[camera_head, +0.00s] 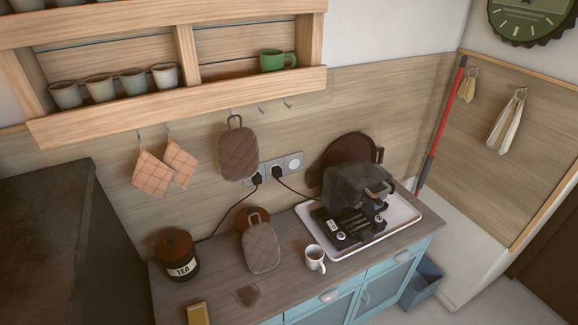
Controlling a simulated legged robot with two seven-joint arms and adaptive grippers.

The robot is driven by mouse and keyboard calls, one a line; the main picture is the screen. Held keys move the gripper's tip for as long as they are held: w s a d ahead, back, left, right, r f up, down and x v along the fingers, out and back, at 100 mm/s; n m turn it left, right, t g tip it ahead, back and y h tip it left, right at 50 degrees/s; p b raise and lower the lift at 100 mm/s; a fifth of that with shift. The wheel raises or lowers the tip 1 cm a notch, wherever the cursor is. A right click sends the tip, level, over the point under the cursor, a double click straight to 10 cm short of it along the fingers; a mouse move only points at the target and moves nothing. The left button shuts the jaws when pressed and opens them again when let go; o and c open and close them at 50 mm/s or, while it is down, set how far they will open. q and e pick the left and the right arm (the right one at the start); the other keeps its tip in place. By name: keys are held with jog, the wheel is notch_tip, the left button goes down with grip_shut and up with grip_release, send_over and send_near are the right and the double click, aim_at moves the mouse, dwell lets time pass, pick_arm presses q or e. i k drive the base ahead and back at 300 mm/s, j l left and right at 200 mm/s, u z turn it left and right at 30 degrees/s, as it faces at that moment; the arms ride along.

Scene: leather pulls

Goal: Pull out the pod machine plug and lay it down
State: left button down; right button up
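The dark grey pod machine (357,187) stands on a white tray (402,214) on the counter, with its black slotted front part (347,226) toward me. A white socket strip (294,162) is on the wooden wall panel. Two black plugs sit in it. From the right plug (277,172) a black cord (296,190) runs right toward the machine. From the left plug (257,178) another cord (236,210) runs down to the left, toward the tea canister. The rightmost socket looks empty. Neither of my grippers is in view.
A quilted mitt (238,153) hangs close left of the sockets. Another mitt (262,248) stands below them. A white mug (315,258) is before the tray, and the tea canister (177,255) at left. Bare counter (208,278) lies between canister and standing mitt.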

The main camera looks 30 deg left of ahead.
aim_at(277, 172)
jog(key=i+l+u, duration=0.35)
jog(key=i+l, duration=0.15)
jog(key=i+l+u, duration=0.2)
jog(key=l, duration=0.25)
jog(key=i+l+u, duration=0.2)
jog(key=l, duration=0.2)
jog(key=i+l+u, duration=0.2)
jog(key=l, duration=0.2)
